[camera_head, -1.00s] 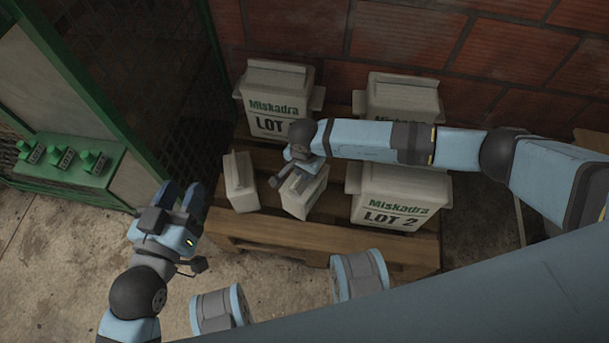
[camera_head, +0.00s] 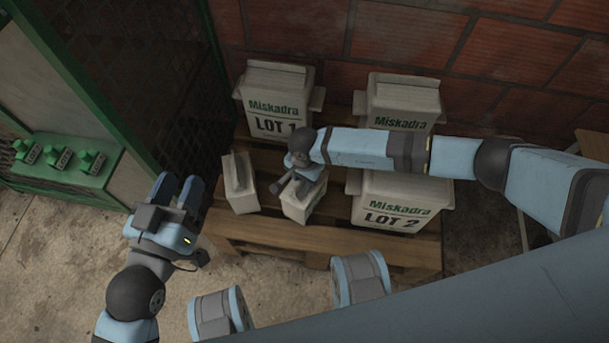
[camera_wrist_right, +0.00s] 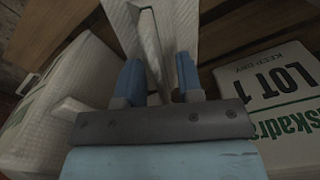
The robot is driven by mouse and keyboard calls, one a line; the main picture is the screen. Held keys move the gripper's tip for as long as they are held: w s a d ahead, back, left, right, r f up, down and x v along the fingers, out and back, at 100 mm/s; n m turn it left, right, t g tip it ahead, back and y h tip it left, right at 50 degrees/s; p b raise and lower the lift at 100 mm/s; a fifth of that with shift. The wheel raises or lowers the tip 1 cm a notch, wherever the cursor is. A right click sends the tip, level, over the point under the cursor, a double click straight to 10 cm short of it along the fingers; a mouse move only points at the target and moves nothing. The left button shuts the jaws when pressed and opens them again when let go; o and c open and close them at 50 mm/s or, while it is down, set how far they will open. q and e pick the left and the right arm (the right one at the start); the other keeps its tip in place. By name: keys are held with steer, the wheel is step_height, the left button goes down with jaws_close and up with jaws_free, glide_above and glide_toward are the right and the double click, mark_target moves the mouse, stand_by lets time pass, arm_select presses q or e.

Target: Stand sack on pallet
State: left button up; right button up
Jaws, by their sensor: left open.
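A small white sack (camera_head: 303,207) stands about upright on the front of the wooden pallet (camera_head: 300,235). My right gripper (camera_head: 300,180) reaches down over it from above, partly hiding its top. In the right wrist view, the fingers of the right gripper (camera_wrist_right: 160,78) are on either side of the pale top of the sack (camera_wrist_right: 152,45). A second small white sack (camera_head: 241,186) stands just to the left, apart from it. My left gripper (camera_head: 180,192) is open and empty, left of the pallet.
Larger white sacks stand on the pallet: LOT 1 (camera_head: 275,105) at back left, LOT 2 (camera_head: 395,208) at front right and another (camera_head: 402,98) at back right. A brick wall is behind. A green mesh frame with a green button panel (camera_head: 65,165) stands at left.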

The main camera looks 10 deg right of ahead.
steer(key=shift+r, duration=0.2)
arm_select(q)
step_height(320, 180, down, 6)
steer(key=s+a+g+y+p, duration=0.1)
steer(key=a+g+y+p, duration=0.1)
steer(key=g+p, duration=0.1)
steer(key=shift+a, duration=0.3)
arm_select(e)
step_height(320, 180, up, 12)
arm_select(q)
steer(key=shift+s, duration=0.1)
arm_select(e)
steer(key=shift+f, duration=0.1)
